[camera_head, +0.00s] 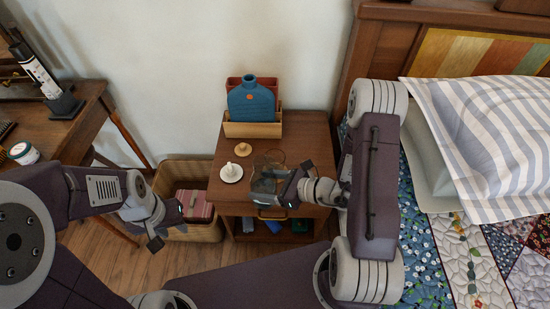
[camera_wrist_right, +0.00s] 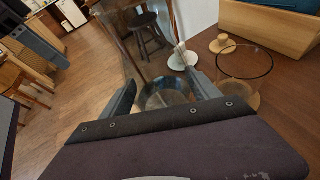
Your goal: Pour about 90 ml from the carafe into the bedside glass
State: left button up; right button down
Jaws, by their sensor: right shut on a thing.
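My right gripper (camera_head: 284,187) is shut on the clear glass carafe (camera_head: 262,186), near the front of the wooden nightstand. In the right wrist view the carafe (camera_wrist_right: 160,68) stands between the two fingers (camera_wrist_right: 163,94); its transparent walls make its tilt and water level hard to tell. The clear bedside glass (camera_wrist_right: 243,65) stands on the nightstand beside the carafe, on a light round coaster (camera_wrist_right: 246,98). In the head view the glass (camera_head: 268,157) is faint, just behind the carafe. My left gripper (camera_head: 165,226) is empty, its fingers apart, left of the nightstand.
On the nightstand (camera_head: 307,130) are a white candle dish (camera_head: 231,173), a small wooden disc (camera_head: 243,150) and a wooden holder (camera_head: 252,130) with a blue bottle-shaped item (camera_head: 252,102). A wicker basket (camera_head: 204,232) stands left, the bed (camera_head: 430,260) right.

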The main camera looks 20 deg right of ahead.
aim_at(264, 183)
jog(key=shift+r+p, duration=0.45)
jog(key=shift+p, duration=0.1)
jog(key=shift+m+g+p, duration=0.4)
jog(key=shift+m+p, duration=0.3)
jog(key=shift+w+m+g+y+p, duration=0.1)
jog(key=shift+m+g+y+p, duration=0.2)
jog(key=shift+y+p, duration=0.2)
jog(key=shift+w+d+f+m+g+p, duration=0.15)
jog(key=shift+m+g+p, duration=0.2)
jog(key=shift+m, duration=0.25)
jog(key=shift+w+d+f+m+g+y, duration=0.15)
jog(key=shift+f+m+g+y, duration=0.1)
jog(key=shift+m+g+y, duration=0.25)
jog(key=shift+f+m, duration=0.2)
jog(key=shift+m, duration=0.4)
jog(key=shift+s+a+f+m+g+y+b, duration=0.3)
jog(key=shift+s+m+y+b, duration=0.1)
jog(key=shift+b, duration=0.1)
jog(key=shift+s+r+m, duration=0.1)
jog(key=shift+r+m, duration=0.15)
jog(key=shift+m, duration=0.15)
jog(key=shift+a+r+m+g+y, duration=0.1)
jog(key=shift+m+g+y, duration=0.15)
jog(key=shift+m+y, duration=0.05)
jog(key=shift+s+r+m+y, duration=0.15)
jog(key=shift+r+m+y, duration=0.15)
jog(key=shift+r+m, duration=0.45)
jog(key=shift+r+m+g+y+p, duration=0.25)
jog(key=shift+r+g+y+p, duration=0.05)
jog(key=shift+r+p, duration=0.25)
